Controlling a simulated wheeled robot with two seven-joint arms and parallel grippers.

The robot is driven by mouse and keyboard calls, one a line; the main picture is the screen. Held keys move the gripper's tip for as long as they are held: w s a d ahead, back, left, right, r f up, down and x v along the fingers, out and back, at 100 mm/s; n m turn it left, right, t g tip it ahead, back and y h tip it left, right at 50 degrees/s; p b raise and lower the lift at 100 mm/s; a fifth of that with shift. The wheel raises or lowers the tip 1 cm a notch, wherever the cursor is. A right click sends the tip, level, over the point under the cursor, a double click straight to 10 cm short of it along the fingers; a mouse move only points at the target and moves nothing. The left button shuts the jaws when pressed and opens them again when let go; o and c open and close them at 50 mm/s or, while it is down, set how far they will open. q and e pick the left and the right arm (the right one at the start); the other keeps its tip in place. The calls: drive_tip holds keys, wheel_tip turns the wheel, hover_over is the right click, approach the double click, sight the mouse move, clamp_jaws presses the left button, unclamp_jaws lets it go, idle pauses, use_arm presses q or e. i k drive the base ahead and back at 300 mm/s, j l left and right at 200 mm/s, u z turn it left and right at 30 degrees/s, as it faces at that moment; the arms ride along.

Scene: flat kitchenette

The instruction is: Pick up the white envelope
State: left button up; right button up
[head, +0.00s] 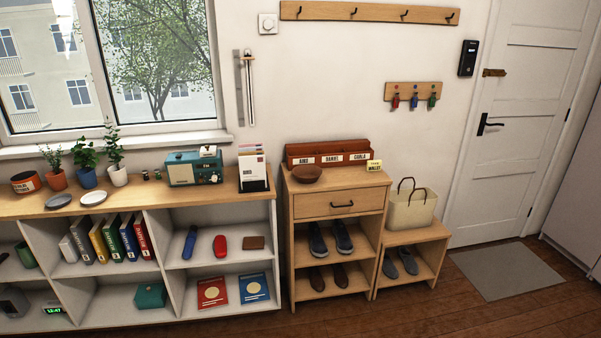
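A white envelope (252,169) with small dark print and a reddish mark stands upright at the front of a dark holder, at the right end of the low shelf unit's wooden top. Other paper edges, some orange-red, show behind it. The print is too small to read with certainty. Neither of my grippers shows in the head view.
A teal radio-like box (194,168) stands left of the envelope. Right of it, a wooden cabinet (334,205) carries a brown bowl (307,174) and a name-labelled red-brown organizer (328,150). Potted plants stand farther left. Floor (480,318) is clear at the lower right.

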sight(250, 168)
drive_tip(key=i+j+z, duration=0.2)
drive_tip(key=j+z, duration=0.2)
drive_tip(key=i+j+z, duration=0.2)
drive_tip(key=j+z, duration=0.25)
drive_tip(key=i+j+z, duration=0.1)
drive_tip(key=j+z, duration=0.7)
